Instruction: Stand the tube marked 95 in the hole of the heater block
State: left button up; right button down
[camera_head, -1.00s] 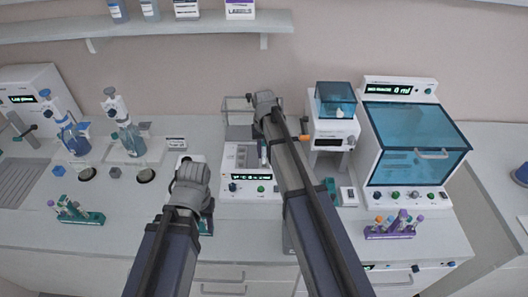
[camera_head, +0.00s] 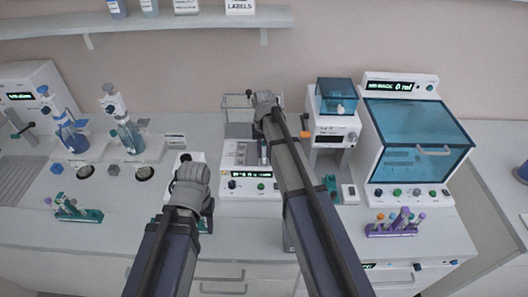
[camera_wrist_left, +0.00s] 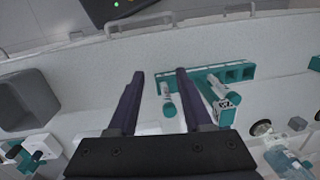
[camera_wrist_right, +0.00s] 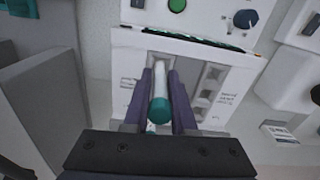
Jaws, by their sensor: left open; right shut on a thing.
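My right gripper (camera_wrist_right: 160,78) is shut on a tube (camera_wrist_right: 160,103) with a teal end. In the right wrist view the tube is over the white heater block (camera_wrist_right: 225,108), in line with a slot in its face. I cannot tell whether the tube is in a hole, and no number on it is readable. In the head view the heater block (camera_head: 250,184) is partly hidden by my right arm and gripper (camera_head: 264,150). My left gripper (camera_wrist_left: 160,73) is open and empty, near a teal rack (camera_wrist_left: 238,73) with tubes. In the head view my left gripper (camera_head: 190,180) is left of the block.
A teal rack with tubes (camera_head: 78,214) stands at the left and a purple rack (camera_head: 392,230) at the right. Pipettes on stands (camera_head: 125,135) are at the back left. A blue-windowed cabinet (camera_head: 415,140) stands at the right. The counter between the left rack and my left gripper is clear.

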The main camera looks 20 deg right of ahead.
jog(key=shift+f+b, duration=0.65)
jog(key=shift+f, duration=0.05)
jog(key=c, duration=0.7)
grip_release()
jog(key=shift+o, duration=0.2)
jog(key=shift+r, duration=0.1)
notch_tip(320, 180, up, 8)
jog(key=p, duration=0.8)
